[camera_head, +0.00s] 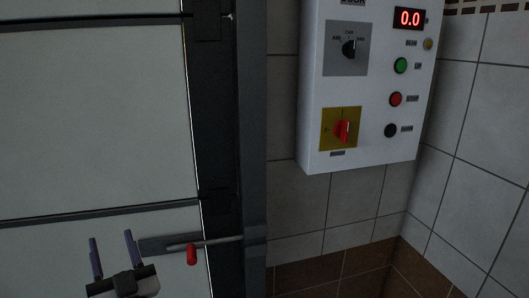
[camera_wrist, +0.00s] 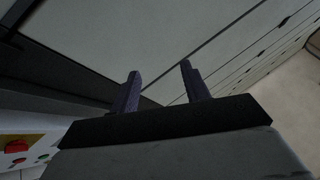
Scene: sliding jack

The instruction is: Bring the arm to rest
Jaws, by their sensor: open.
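My gripper (camera_head: 114,256) is at the lower left in the head view, with its two purple-grey fingers apart and nothing between them. In the wrist view the fingers of my gripper (camera_wrist: 160,84) also stand apart and empty, in front of pale panels. A sliding jack, a grey bar (camera_head: 205,243) with a red end (camera_head: 191,254), sits on the door's lower edge region, just right of my gripper. I cannot tell the depth gap between the gripper and the bar. The bar reaches the dark door frame.
A pale panelled door (camera_head: 90,120) fills the left, beside a dark frame (camera_head: 222,110). A white control box (camera_head: 375,80) with a red rotary switch (camera_head: 342,131), buttons and a display reading 0.0 hangs on the tiled wall (camera_head: 470,150). The box also shows in the wrist view (camera_wrist: 50,128).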

